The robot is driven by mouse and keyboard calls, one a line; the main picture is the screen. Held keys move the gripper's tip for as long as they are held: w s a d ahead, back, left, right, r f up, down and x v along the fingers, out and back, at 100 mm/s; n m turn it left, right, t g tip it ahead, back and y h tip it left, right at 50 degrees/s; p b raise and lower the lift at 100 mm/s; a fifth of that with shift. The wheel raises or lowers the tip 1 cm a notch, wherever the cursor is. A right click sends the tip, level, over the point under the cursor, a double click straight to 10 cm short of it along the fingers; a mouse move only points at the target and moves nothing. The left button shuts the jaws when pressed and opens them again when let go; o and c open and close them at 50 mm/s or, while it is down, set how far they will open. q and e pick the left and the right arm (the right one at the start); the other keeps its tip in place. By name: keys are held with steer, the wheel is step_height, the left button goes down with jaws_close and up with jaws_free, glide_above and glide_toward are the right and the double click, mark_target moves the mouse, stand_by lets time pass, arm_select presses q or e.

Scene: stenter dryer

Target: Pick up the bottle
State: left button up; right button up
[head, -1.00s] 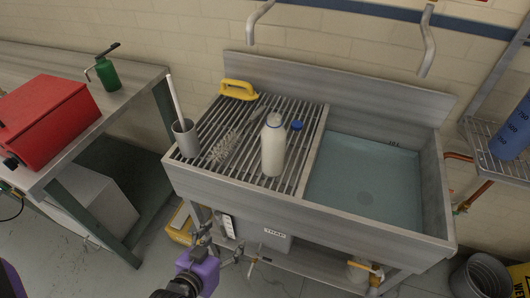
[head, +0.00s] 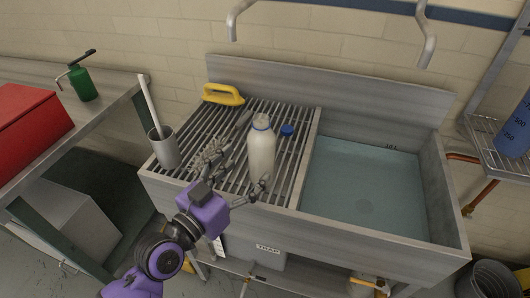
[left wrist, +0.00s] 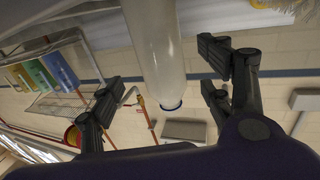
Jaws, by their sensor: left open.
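The bottle (head: 261,152) is whitish with a blue neck ring and stands upright on the slatted drainboard (head: 232,185) in the head view. A blue cap (head: 287,130) lies just right of it. My left gripper (head: 240,170) is open at the front left of the bottle, its fingers pointing toward it. In the left wrist view the bottle (left wrist: 156,50) appears between the two spread fingers (left wrist: 163,78), with gaps on both sides. I see no contact. My right gripper is not in view.
A brush (head: 215,150), a grey cup (head: 165,148) with a white handle and a yellow-handled tool (head: 223,95) stand or lie left of the bottle. The water-filled basin (head: 365,185) is on the right. A raised metal rim (head: 300,225) edges the front.

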mark_target(254, 160)
arm_select(q)
steer(key=shift+x, duration=0.85)
steer(key=x, duration=0.3)
steer(key=p+x, duration=0.1)
steer(key=x, duration=0.1)
steer(key=shift+w+f, duration=0.25)
steer(key=shift+w, duration=0.1)
steer(key=c, duration=1.4)
steer(key=shift+c, duration=0.5)
steer(key=shift+r, duration=0.15)
